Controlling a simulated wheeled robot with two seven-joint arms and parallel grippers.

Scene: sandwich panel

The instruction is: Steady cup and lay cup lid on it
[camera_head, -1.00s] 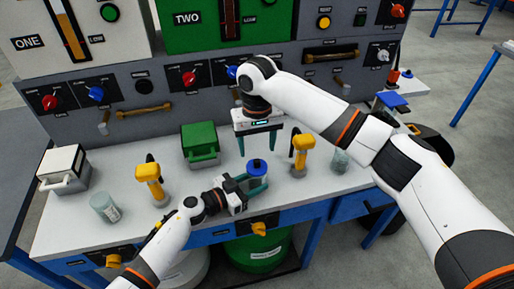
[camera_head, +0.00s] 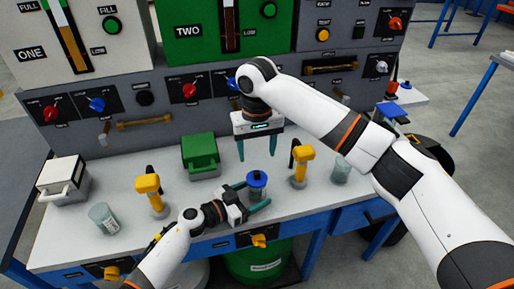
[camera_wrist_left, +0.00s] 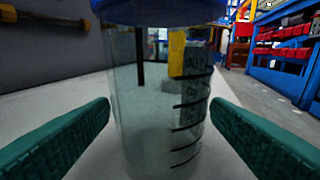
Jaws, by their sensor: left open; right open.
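The clear cup (camera_head: 257,194) stands upright on the bench, with the blue cup lid (camera_head: 257,178) on its top. In the left wrist view the cup (camera_wrist_left: 160,110) fills the middle, with dark measuring marks, and the lid (camera_wrist_left: 160,10) is cut off by the top edge. My left gripper (camera_head: 252,197) is open, low on the bench, its teal fingers on either side of the cup with gaps to it. My right gripper (camera_head: 257,152) is open and empty, pointing down above and behind the lid, apart from it.
Two yellow-topped devices (camera_head: 148,184) (camera_head: 302,155) stand left and right of the cup. A green box (camera_head: 200,153) is behind left. Clear jars (camera_head: 103,218) (camera_head: 341,170) and a white box (camera_head: 62,180) stand farther out. The control panel closes the back.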

